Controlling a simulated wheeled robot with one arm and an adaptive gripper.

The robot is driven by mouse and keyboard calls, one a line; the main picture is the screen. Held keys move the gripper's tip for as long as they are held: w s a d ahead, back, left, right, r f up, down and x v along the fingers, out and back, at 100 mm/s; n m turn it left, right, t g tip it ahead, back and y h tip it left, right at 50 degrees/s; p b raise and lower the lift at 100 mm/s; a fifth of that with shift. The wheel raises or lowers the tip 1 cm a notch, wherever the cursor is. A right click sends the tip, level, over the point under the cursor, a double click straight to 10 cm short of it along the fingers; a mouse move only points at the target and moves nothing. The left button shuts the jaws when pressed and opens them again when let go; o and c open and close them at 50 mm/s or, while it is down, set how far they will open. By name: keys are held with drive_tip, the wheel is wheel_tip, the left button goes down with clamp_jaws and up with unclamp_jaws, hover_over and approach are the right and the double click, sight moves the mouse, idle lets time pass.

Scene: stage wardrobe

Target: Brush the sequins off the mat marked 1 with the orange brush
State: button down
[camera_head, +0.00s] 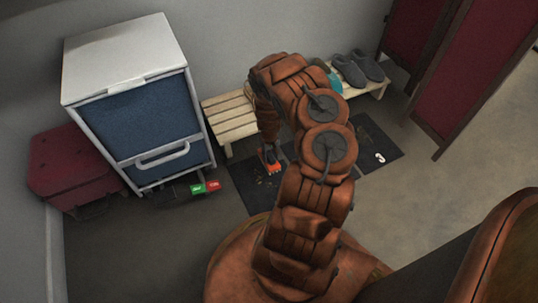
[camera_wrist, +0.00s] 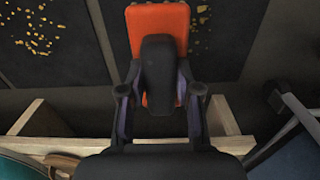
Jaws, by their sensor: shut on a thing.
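My gripper (camera_wrist: 160,94) is shut on the dark handle of the orange brush (camera_wrist: 142,22), whose orange head points away from the wrist. In the head view the brush (camera_head: 270,168) is low over the left dark mat (camera_head: 242,184); I cannot tell whether it touches. In the wrist view, yellow sequins (camera_wrist: 201,42) lie on this mat (camera_wrist: 235,60), beside and beyond the brush head. More sequins (camera_wrist: 38,44) lie on the neighbouring mat (camera_wrist: 60,70). No number shows on either of these mats. A right-hand mat (camera_head: 365,135) bears a 3. My arm hides much of the middle mat.
A slatted wooden bench (camera_head: 230,122) stands behind the mats, with grey shoes (camera_head: 358,68) and a teal item (camera_head: 335,84) on it. A blue cabinet (camera_head: 150,115), red suitcase (camera_head: 72,170) and low container with green and red labels (camera_head: 197,189) are left. A red screen (camera_head: 470,75) stands right.

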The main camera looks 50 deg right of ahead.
drive_tip(key=shift+f+b, duration=2.6)
drive_tip(key=shift+f+b, duration=0.65)
drive_tip(key=shift+f, duration=0.35)
drive_tip(key=shift+r, duration=0.1)
